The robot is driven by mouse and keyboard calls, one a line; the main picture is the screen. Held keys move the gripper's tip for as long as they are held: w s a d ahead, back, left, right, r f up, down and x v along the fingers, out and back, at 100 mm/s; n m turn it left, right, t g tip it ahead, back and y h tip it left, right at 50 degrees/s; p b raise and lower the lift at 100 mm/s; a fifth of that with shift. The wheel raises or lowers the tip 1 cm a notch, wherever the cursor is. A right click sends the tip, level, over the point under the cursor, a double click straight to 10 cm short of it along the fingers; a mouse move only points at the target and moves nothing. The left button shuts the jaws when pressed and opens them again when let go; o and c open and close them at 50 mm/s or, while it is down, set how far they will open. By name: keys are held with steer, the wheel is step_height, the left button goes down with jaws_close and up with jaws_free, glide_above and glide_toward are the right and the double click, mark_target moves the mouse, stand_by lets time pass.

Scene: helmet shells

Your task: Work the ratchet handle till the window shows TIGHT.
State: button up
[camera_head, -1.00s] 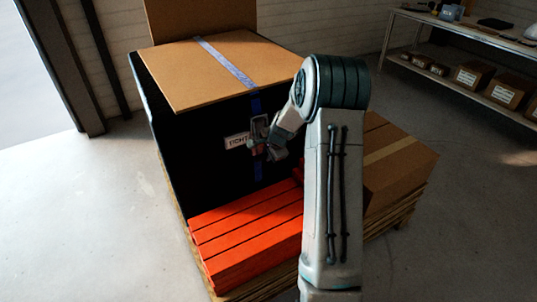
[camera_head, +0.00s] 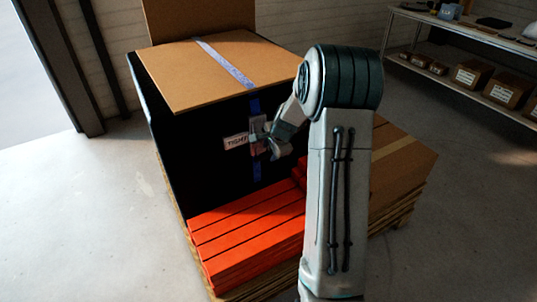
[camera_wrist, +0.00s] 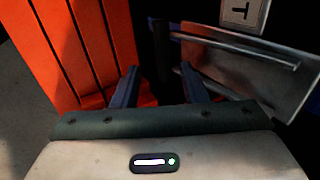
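A white label reading TIGHT (camera_head: 236,142) shows on the dark side of the big load; part of it, with a T, is at the top of the wrist view (camera_wrist: 243,11). Beside it, the metal ratchet (camera_head: 257,130) sits on a blue strap (camera_head: 255,104). In the wrist view the ratchet's metal plate and bar (camera_wrist: 262,72) lie to the right of my fingers. My gripper (camera_wrist: 159,72) has its two fingers apart, with nothing seen held between them. In the head view my gripper (camera_head: 272,146) is close to the ratchet's lower right; whether it touches is unclear.
Orange slats (camera_head: 245,238) are stacked below on the pallet, close under my gripper. A cardboard box (camera_head: 400,165) stands to the right behind my arm. A shelf with boxes (camera_head: 478,78) is at the far right. The floor at left is clear.

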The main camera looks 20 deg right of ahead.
steer(key=v, duration=0.9)
steer(key=shift+s, duration=0.1)
steer(key=shift+s+f, duration=0.1)
steer(key=shift+f, duration=0.15)
steer(key=c, duration=0.9)
steer(key=shift+s+f+b, duration=0.25)
steer(key=shift+s+b, duration=0.05)
steer(key=shift+b, duration=0.6)
jaws_close()
steer(key=s+t+b, duration=0.4)
steer(key=b, duration=0.5)
steer(key=shift+y, duration=0.3)
steer(key=b+x, duration=0.1)
steer(key=x, duration=0.5)
steer(key=b+x, duration=0.1)
steer(key=x, duration=0.6)
steer(key=shift+d+f+b, duration=0.1)
steer(key=shift+f+b, duration=0.25)
steer(key=shift+f, duration=0.1)
